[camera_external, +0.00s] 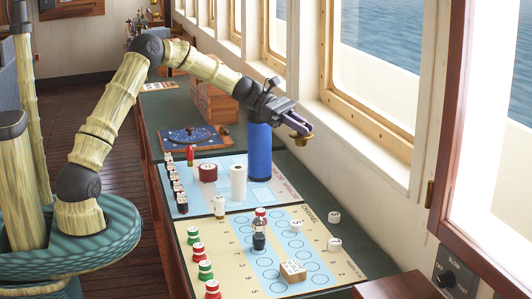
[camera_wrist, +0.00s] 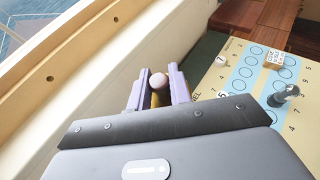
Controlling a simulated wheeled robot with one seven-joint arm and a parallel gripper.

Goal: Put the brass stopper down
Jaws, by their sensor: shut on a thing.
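My gripper (camera_external: 298,125) reaches out past the tall blue cylinder (camera_external: 259,155), high above the window-side edge of the counter. It is shut on the brass stopper (camera_external: 301,139), which shows below the fingertips. In the wrist view the purple fingers of my gripper (camera_wrist: 158,88) stand on both sides of the stopper's rounded, pale end (camera_wrist: 159,80). A brass-yellow part (camera_wrist: 155,99) shows between the fingers. The stopper is clear of the counter, beside the window wall. Its lower part is partly hidden by the fingers.
A wooden box (camera_external: 213,105) stands farther back.

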